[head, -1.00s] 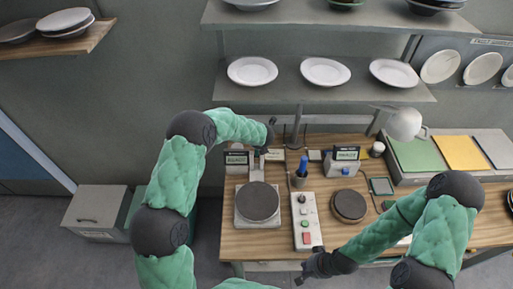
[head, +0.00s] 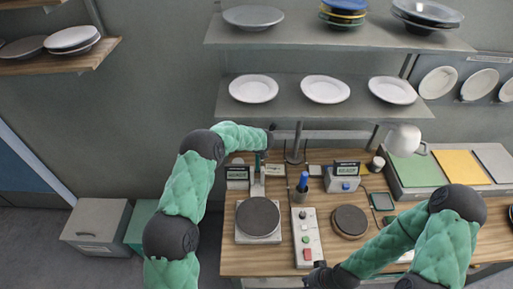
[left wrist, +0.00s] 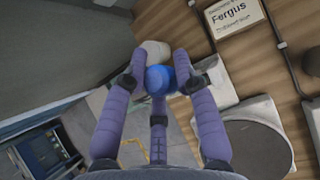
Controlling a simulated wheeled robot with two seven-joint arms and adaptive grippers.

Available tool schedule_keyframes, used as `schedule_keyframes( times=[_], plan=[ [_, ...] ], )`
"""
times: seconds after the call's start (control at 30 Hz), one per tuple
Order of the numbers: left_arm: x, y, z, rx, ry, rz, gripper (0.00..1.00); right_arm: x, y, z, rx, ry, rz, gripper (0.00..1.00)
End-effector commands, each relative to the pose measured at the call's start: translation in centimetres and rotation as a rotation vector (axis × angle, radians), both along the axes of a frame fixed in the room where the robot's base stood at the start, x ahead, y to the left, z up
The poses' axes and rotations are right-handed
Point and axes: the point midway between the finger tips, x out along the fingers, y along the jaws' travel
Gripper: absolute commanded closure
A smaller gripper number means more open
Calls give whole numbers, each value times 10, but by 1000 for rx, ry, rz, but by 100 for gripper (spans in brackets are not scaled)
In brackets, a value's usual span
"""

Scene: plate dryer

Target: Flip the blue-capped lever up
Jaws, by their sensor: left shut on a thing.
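The lever's blue cap (left wrist: 160,79) sits between the purple fingers of my left gripper (left wrist: 164,64) in the left wrist view, and the fingers are shut on it. A pale rounded part (left wrist: 155,50) shows just beyond the cap. In the head view, my left gripper (head: 263,158) is behind the round dark hotplate (head: 258,216), by a pale upright bar (head: 257,186). The fingers largely hide the lever there, so its exact tilt is unclear. My right gripper (head: 320,276) is at the front edge of the bench, low in the picture; its fingertips are hard to make out.
A switch box (head: 305,238) with a red button and a blue pen cup (head: 303,184) stand right of the hotplate. A second dark disc (head: 350,221) lies further right. A plate shelf (head: 300,108) overhangs the back. A name sign (left wrist: 233,16) shows in the wrist view.

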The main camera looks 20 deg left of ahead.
Motion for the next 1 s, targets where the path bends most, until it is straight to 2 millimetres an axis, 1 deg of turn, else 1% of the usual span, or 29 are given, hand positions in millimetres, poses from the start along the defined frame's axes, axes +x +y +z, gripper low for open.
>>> schedule_keyframes(
  times=[0.03, 0.27, 0.3, 0.37, 0.9, 1.0],
  plan=[
    [6, -2, 5, -4, -16, -8, 100, 0, 0, 0, 0, 0, 0, 100],
    [6, -2, 6, -4, -17, -7, 100, 0, 0, 0, 0, 0, 0, 100],
    [6, -2, 6, -4, -17, -7, 68, 0, 0, 0, 0, 0, 0, 100],
    [6, -2, 6, -5, -17, -7, 51, 0, 0, 0, 0, 0, 0, 100],
    [2, 0, 2, -3, -7, -2, 50, 0, 0, 0, 0, 0, 0, 100],
    [1, -1, 4, -3, -7, -2, 50, 0, 0, 0, 0, 0, 0, 100]
  ],
)
